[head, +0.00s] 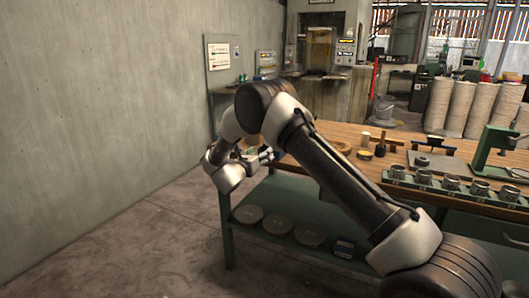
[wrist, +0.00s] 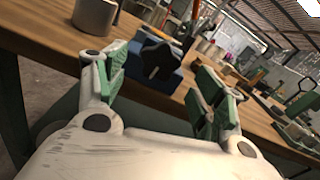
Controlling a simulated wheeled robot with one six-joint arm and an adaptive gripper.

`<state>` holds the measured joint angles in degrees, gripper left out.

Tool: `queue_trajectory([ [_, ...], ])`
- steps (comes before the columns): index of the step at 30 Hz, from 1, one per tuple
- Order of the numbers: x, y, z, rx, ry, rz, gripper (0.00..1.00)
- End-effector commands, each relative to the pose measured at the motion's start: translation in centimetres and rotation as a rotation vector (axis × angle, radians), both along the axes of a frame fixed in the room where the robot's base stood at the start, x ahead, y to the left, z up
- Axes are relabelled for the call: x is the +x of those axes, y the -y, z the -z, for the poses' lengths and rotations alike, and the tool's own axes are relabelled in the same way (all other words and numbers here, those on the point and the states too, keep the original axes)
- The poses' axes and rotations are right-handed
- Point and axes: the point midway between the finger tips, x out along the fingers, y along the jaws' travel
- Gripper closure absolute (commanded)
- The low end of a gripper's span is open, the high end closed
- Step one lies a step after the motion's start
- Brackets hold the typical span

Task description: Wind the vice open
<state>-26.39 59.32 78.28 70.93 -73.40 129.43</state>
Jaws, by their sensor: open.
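In the wrist view, a blue vice (wrist: 174,80) sits at the edge of the wooden bench. Its black lobed knob (wrist: 158,57) faces me. My gripper (wrist: 160,72) is open, with one green-padded finger on each side of the knob. The knob looks to be a little beyond the fingertips, and I cannot tell whether either finger touches it. In the head view my gripper (head: 264,156) is at the bench's left end, and my arm hides the vice there.
A wooden bench (head: 350,135) carries small jars, tools, a row of metal cups (head: 424,177) and a green press (head: 493,150). Round discs (head: 278,226) lie on its lower shelf. A pale cylinder (wrist: 96,14) stands left of the vice in the wrist view. The floor at left is clear.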

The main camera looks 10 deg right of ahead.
Motion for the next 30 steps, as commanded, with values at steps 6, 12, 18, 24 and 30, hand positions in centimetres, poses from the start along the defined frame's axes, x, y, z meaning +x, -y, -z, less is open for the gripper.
queue_trajectory([
  [6,2.5,2.0,0.0,-0.001,-0.001,-0.001,0.31],
  [12,3.2,2.5,0.0,-0.002,-0.002,-0.002,0.31],
  [18,3.2,2.5,0.0,-0.002,-0.002,-0.002,0.35],
  [24,3.2,2.5,0.0,-0.002,-0.002,-0.002,0.71],
  [30,3.2,2.5,0.0,-0.004,-0.004,-0.002,0.77],
])
